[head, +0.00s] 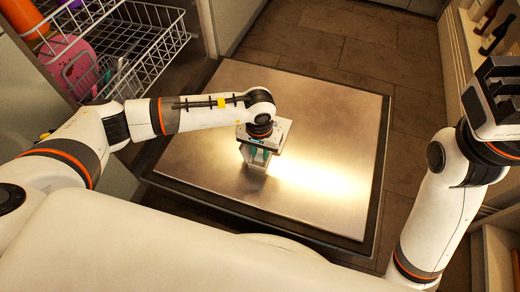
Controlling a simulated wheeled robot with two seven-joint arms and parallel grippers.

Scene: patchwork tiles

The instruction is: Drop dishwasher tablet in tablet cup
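The metal panel (330,110), which looks like the open dishwasher door, lies flat in the middle of the head view. My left gripper (256,158) points down over its centre. Small teal patches show at its fingers; I cannot tell whether they are a tablet or part of something below. The gripper's own body covers the fingertips, so its opening is unclear. No tablet cup is clearly visible; the area under the gripper is hidden. My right gripper (490,85) is at the upper right, away from the panel, its dark fingers seen at an unclear angle.
A white wire rack (150,45) at the upper left holds a pink item (66,62) and an orange item (22,16). Dark bottles (494,32) stand on a shelf at the upper right. The panel's right part is clear. Brown floor tiles (345,40) surround it.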

